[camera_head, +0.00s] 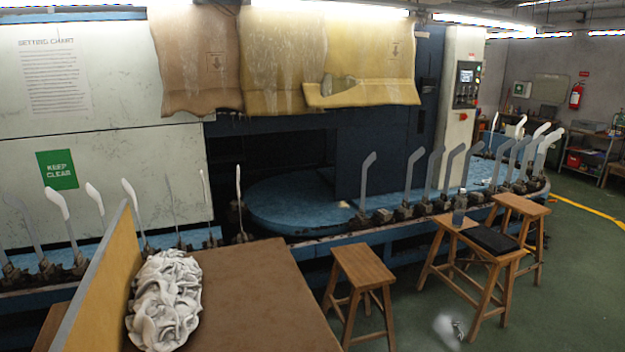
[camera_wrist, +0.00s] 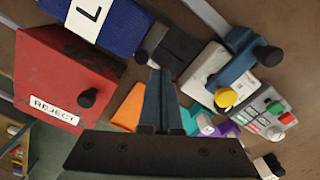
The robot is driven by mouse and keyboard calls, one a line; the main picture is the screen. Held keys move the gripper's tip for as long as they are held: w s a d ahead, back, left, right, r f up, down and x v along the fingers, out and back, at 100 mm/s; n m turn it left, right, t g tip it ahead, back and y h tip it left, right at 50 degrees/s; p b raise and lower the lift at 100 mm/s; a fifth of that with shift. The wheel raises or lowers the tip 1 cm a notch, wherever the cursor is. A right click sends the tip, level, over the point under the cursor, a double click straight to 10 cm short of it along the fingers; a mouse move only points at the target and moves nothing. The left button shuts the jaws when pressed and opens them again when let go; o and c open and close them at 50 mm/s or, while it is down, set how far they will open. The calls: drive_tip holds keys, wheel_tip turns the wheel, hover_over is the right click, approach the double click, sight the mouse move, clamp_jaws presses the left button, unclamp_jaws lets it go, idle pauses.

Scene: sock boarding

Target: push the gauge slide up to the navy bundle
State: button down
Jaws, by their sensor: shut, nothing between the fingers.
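In the wrist view, the navy bundle (camera_wrist: 112,24) lies at the upper left with a white band marked "L". A blue piece with a black knob (camera_wrist: 236,68), which looks like the gauge slide, sits by a pale block at the upper right, at the end of a metal strip. It is apart from the bundle, with a dark grey piece (camera_wrist: 182,48) and some table between them. My gripper (camera_wrist: 160,72) is shut and empty. Its tips point between the bundle and the blue piece, near a dark knob. Contact cannot be told.
A red "REJECT" box (camera_wrist: 62,75) with a knob stands at left. A button box (camera_wrist: 268,112), a yellow knob (camera_wrist: 226,97) and orange, teal and purple pieces lie around the fingers. In the head view, crumpled white socks (camera_head: 165,300) lie beside a panel (camera_head: 105,285) on the brown table (camera_head: 255,300).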

drive_tip(key=shift+f, duration=0.15)
idle(0.5)
drive_tip(key=shift+f+b, duration=0.45)
drive_tip(key=shift+f, duration=0.2)
drive_tip(key=shift+s+d, duration=0.15)
drive_tip(key=shift+s, duration=0.3)
idle(0.6)
drive_tip(key=shift+w, duration=0.1)
drive_tip(key=shift+w+a+p, duration=0.2)
drive_tip(key=shift+w+p, duration=0.1)
drive_tip(key=shift+w, duration=0.2)
wheel_tip(320, 180, up, 7)
drive_tip(key=p, duration=0.7)
